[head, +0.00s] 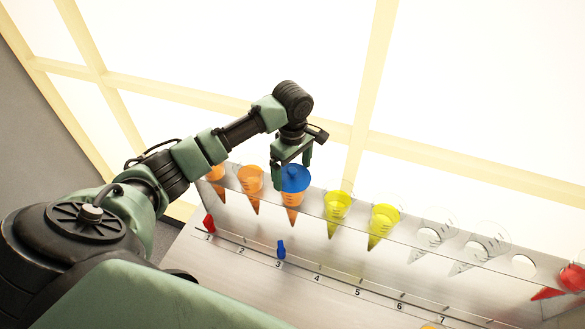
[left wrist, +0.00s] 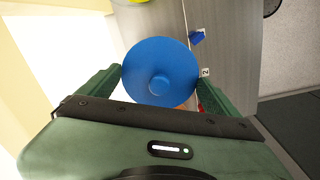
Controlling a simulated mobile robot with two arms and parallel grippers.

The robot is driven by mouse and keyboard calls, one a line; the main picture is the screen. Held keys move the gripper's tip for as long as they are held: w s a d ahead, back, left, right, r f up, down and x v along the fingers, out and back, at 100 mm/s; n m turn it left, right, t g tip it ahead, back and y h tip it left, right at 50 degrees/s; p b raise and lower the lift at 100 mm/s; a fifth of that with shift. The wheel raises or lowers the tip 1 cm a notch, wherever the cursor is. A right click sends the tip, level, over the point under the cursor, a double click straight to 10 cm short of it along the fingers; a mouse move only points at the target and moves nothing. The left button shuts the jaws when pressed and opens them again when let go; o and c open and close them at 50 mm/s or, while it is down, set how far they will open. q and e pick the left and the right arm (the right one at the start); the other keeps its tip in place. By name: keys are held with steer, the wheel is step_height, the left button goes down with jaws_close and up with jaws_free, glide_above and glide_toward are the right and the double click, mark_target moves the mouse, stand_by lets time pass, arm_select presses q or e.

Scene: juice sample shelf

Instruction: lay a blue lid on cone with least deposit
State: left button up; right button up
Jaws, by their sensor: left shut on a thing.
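My left gripper (head: 293,168) is shut on a blue lid (head: 295,180), held flat at the mouth of the third cone (head: 292,210), an orange one. I cannot tell whether the lid rests on the rim or hovers just above it. In the left wrist view the round lid (left wrist: 160,72) with its centre knob sits between the fingers and hides most of the cone. Two more orange cones (head: 216,172) (head: 251,180) stand to the left. Two yellow cones (head: 338,205) (head: 384,219) stand to the right. Their tips look darker. My right gripper is not in view.
The cones hang in a clear shelf over a metal counter (head: 345,290) with a numbered rail. A blue marker (head: 281,249) is near 3, a red marker (head: 209,223) near 1. Clear cones (head: 430,237) and a red item (head: 572,278) are farther right. Bright windows stand behind.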

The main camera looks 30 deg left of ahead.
mark_target(293, 170)
arm_select(q)
steer(key=shift+f, duration=0.1)
steer(key=o, duration=1)
step_height(293, 170, up, 8)
steer(key=b, duration=0.3)
steer(key=shift+f, duration=0.25)
step_height(293, 170, up, 5)
steer(key=shift+s+f+p, duration=0.1)
steer(key=shift+p, duration=0.4)
